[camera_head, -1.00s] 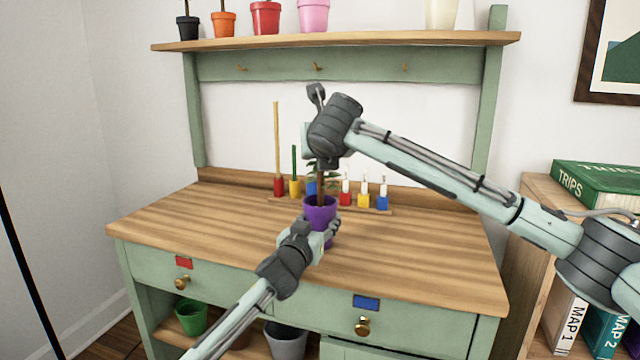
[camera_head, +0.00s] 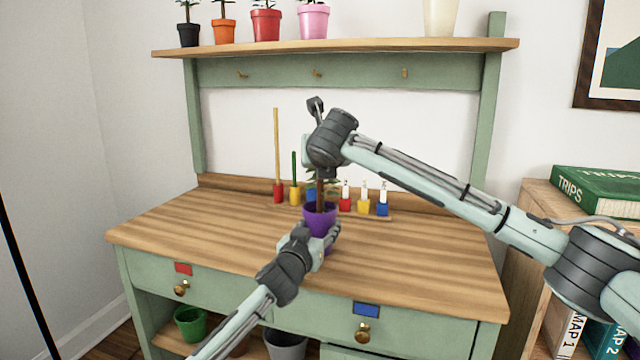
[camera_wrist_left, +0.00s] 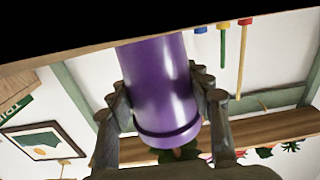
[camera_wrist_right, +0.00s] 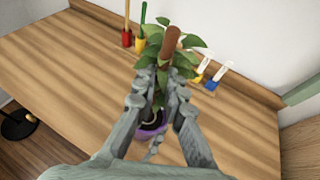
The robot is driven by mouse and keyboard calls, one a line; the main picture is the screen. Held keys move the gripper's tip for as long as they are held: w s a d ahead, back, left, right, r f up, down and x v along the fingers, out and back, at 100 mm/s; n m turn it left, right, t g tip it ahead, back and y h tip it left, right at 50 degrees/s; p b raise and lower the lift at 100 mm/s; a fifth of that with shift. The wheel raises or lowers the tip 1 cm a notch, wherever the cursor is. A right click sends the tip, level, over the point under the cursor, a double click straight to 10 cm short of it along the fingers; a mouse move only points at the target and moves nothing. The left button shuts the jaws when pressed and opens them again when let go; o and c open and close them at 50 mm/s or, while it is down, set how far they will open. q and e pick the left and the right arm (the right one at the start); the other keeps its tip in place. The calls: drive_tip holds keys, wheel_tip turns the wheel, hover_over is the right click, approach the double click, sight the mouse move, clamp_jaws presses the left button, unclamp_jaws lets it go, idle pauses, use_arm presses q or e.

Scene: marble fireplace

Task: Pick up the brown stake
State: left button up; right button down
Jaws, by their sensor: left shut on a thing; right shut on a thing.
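The brown stake (camera_wrist_right: 171,42) stands in the purple pot (camera_head: 320,219) among the leaves of a green plant (camera_wrist_right: 188,58). My right gripper (camera_wrist_right: 160,78) is shut on the stake below its top, with leaves around its fingers. In the head view the right wrist hides the stake's top. My left gripper (camera_head: 325,240) is shut on the purple pot, which fills the space between its fingers in the left wrist view (camera_wrist_left: 163,95). The pot looks upright above the workbench (camera_head: 230,230); I cannot tell whether its base touches the top.
Behind the pot, a rack holds red, yellow and blue holders, including a tall light stick (camera_head: 277,145) and a green stick (camera_head: 294,165). Several potted plants stand on the upper shelf (camera_head: 360,43). A bookcase (camera_head: 535,200) is at the right. The bench's left side is clear.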

drive_tip(key=shift+r, duration=0.1)
wheel_tip(320, 180, up, 28)
idle(1.0)
drive_tip(key=shift+r, duration=1.05)
drive_tip(key=shift+r, duration=0.15)
drive_tip(key=shift+r, duration=1.1)
drive_tip(key=shift+r, duration=0.15)
drive_tip(key=shift+r, duration=1.15)
